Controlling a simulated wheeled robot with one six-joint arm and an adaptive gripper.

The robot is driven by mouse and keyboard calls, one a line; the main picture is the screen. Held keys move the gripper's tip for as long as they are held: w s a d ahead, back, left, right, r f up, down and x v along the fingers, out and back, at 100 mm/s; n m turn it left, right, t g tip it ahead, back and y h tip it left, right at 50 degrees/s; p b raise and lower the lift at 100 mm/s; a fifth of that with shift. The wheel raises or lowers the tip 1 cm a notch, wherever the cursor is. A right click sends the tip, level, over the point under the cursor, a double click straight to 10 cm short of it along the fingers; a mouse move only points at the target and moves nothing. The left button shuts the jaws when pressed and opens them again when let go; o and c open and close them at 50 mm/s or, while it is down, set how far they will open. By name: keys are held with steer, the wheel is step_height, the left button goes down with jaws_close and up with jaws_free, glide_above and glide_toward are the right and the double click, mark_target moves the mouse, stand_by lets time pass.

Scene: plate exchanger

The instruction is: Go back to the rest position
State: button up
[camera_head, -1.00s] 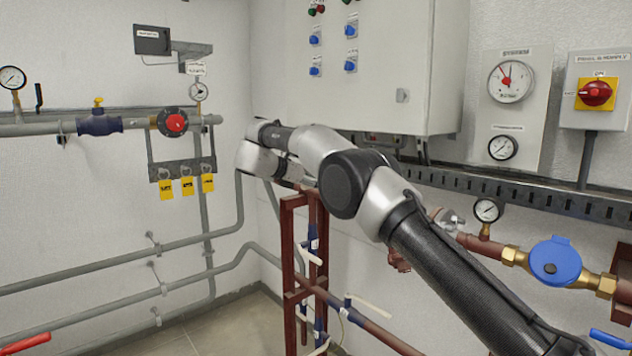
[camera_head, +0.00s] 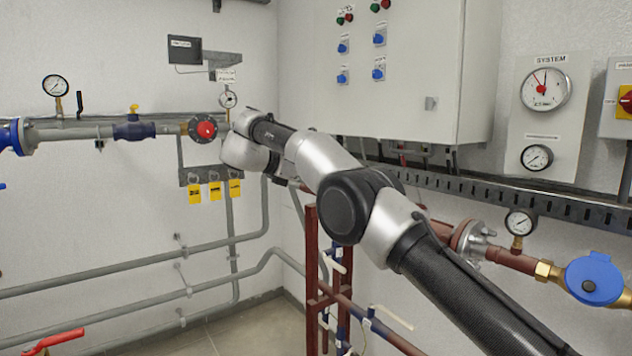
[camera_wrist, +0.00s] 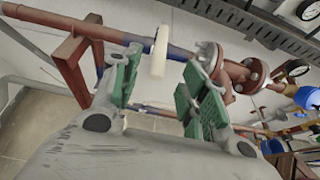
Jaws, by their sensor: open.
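My gripper (camera_wrist: 158,88) shows in the wrist view with its two green-padded fingers spread apart. It is open, and nothing is held between the pads. A pale lever handle (camera_wrist: 159,52) on the blue and red-brown pipe shows beyond the gap between the fingertips; I cannot tell how far off it is. In the head view my arm reaches from the lower right towards the corner of the room. The gripper itself is hidden there behind the arm links.
A red-brown frame (camera_head: 312,270) with pipes and pale-handled valves stands below my arm. A control cabinet (camera_head: 400,75) hangs behind it. Grey wall pipes (camera_head: 130,275), yellow tags (camera_head: 215,190), a red lever (camera_head: 55,340) and a blue-capped meter (camera_head: 594,279) surround it. Some floor (camera_head: 245,325) is clear.

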steer(key=w+a+n+t+y, duration=0.9)
steer(key=w+a+n+y, duration=0.25)
steer(key=n, duration=0.95)
steer(key=s+d+f+n+g+y, duration=0.1)
steer(key=s+d+f+n+g, duration=0.3)
steer(key=s+d+n, duration=0.55)
steer(key=s+d+f+n+g+y, duration=0.1)
steer(key=s+d+n+g, duration=0.4)
steer(key=s+d+n, duration=0.5)
steer(key=s+d+f+n+g+y, duration=0.25)
steer(key=s+d+n+g, duration=0.25)
steer(key=s+d+n, duration=0.5)
steer(key=s+d+m+h, duration=0.4)
steer(key=s+d+h, duration=0.1)
steer(key=s+d, duration=2)
steer(key=s, duration=0.4)
steer(key=shift+s+d+r+t, duration=0.25)
steer(key=shift+s+r+t, duration=0.05)
steer(key=shift+t, duration=0.1)
steer(key=shift+c, duration=0.9)
steer(key=shift+a, duration=0.1)
